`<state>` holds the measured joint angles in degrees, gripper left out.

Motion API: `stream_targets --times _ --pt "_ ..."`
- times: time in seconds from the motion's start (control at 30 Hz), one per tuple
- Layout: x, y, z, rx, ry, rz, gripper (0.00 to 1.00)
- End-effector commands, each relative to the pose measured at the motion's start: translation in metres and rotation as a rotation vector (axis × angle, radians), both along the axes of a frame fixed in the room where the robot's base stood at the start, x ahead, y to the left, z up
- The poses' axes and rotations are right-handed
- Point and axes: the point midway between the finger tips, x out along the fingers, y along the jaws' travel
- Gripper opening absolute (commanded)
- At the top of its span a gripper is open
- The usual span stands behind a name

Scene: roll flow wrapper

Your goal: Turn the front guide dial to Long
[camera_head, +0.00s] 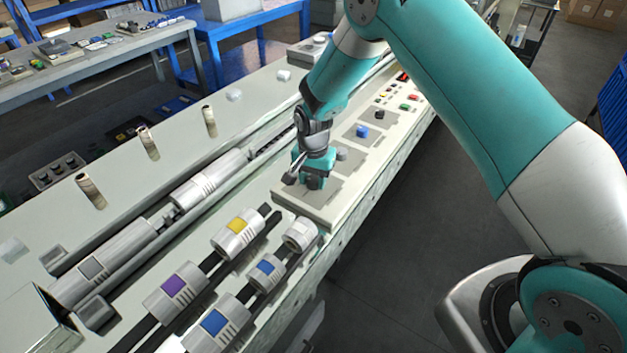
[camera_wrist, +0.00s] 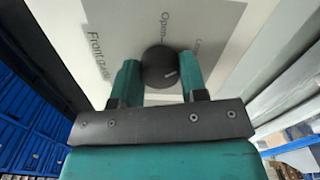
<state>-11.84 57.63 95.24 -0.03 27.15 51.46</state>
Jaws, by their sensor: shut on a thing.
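The front guide dial (camera_wrist: 160,66) is a dark round knob on a light label plate in the wrist view. My gripper (camera_wrist: 160,82) has one teal finger on each side of it and is shut on it. A small pale mark shows on the knob's right part. The printed words "Front guide" and "Open" are readable beside the dial; another word at upper right is partly hidden. In the head view my gripper (camera_head: 313,181) is down at the near plate (camera_head: 312,208) of the control panel, and it hides the dial there.
Beyond my gripper, the panel carries a grey knob (camera_head: 341,154), a blue knob (camera_head: 362,131), a black knob (camera_head: 379,115) and several coloured buttons. Rollers with coloured labels, such as the yellow one (camera_head: 238,228), lie nearer. A work table (camera_head: 85,66) stands at upper left. Floor is clear at right.

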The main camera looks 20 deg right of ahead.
Motion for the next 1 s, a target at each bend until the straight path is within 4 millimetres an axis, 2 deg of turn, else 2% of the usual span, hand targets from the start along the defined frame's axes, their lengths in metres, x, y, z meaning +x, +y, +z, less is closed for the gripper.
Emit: stream_targets --times 0.3,0.8,0.83,0.9,0.93,1.0 --pt "0.0010 -0.0012 0.0008 -0.002 -0.002 -0.107 0.16" --pt "0.0011 -0.0013 0.0014 -0.003 -0.003 -0.124 0.16" --pt "0.0011 -0.0013 0.0014 -0.003 -0.003 -0.124 0.44" --pt "0.0011 -0.0012 0.0013 -0.003 -0.003 -0.123 0.60" --pt "0.0010 -0.0010 0.0012 -0.002 -0.002 -0.123 0.65" --pt "0.0007 -0.0009 0.0010 -0.002 -0.002 -0.122 0.65"
